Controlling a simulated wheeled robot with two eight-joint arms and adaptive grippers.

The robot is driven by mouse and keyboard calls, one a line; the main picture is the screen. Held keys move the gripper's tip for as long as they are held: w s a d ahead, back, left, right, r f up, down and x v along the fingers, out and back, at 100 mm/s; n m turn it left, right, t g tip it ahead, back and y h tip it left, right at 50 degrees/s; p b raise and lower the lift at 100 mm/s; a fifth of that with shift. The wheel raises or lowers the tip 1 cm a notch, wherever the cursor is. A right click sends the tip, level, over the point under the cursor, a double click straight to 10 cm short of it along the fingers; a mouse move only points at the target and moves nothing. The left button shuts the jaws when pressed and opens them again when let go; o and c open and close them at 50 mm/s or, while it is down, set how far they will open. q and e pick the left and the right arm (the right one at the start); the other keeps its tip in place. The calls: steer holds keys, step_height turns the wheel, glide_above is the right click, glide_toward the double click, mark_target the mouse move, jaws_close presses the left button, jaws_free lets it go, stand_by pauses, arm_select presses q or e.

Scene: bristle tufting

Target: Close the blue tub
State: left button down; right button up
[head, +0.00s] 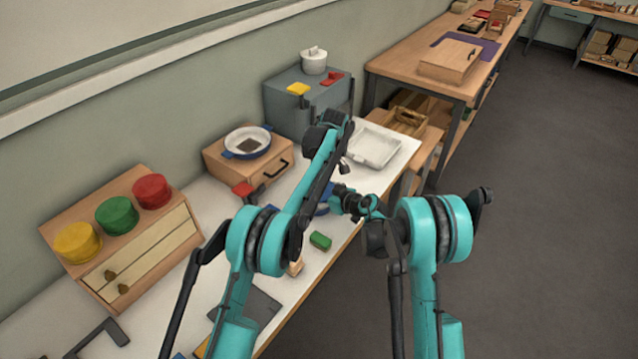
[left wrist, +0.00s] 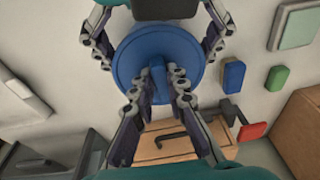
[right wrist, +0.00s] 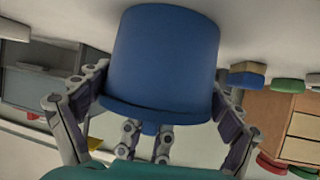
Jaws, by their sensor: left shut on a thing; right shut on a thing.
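The blue tub (right wrist: 165,55) stands on the white worktop and appears upside down in the right wrist view. Its round blue lid (left wrist: 125,62) lies over the tub mouth, with no clear gap between them in the right wrist view (right wrist: 155,112). My left gripper (left wrist: 160,88) is shut on the bar handle (left wrist: 158,78) of the lid from above. My right gripper (right wrist: 158,104) is shut around the tub, one finger on each side. In the head view my arms hide most of the tub, and only a bit of blue (head: 323,209) shows.
A green block (head: 320,240) lies near the front edge. A wooden drawer box (head: 270,165) carrying a pan (head: 247,142), and a grey box (head: 300,110), stand behind. A white tray (head: 373,147) is to the right. Yellow, green and red round containers (head: 117,214) stand on a wooden cabinet at left.

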arm_select(q)
steer(key=shift+s+d+f, duration=0.15)
steer(key=shift+d+f, duration=0.1)
steer(key=shift+f, duration=0.25)
steer(key=shift+s+d+f, duration=0.15)
steer(key=shift+d+f, duration=0.05)
steer(key=shift+f, duration=0.25)
arm_select(e)
steer(key=shift+w+a+r, duration=0.1)
steer(key=shift+a+r, duration=0.05)
steer(key=shift+r, duration=0.35)
arm_select(q)
steer(key=shift+w+f, duration=0.15)
arm_select(e)
steer(key=shift+o, duration=0.2)
steer(key=shift+w+f, duration=0.15)
arm_select(q)
steer(key=c, duration=1.3)
jaws_free()
steer(key=shift+c, duration=0.2)
steer(key=shift+w+a+r, duration=0.1)
steer(key=shift+a+r, duration=0.1)
steer(key=shift+r, duration=0.1)
arm_select(e)
steer(key=shift+f, duration=0.1)
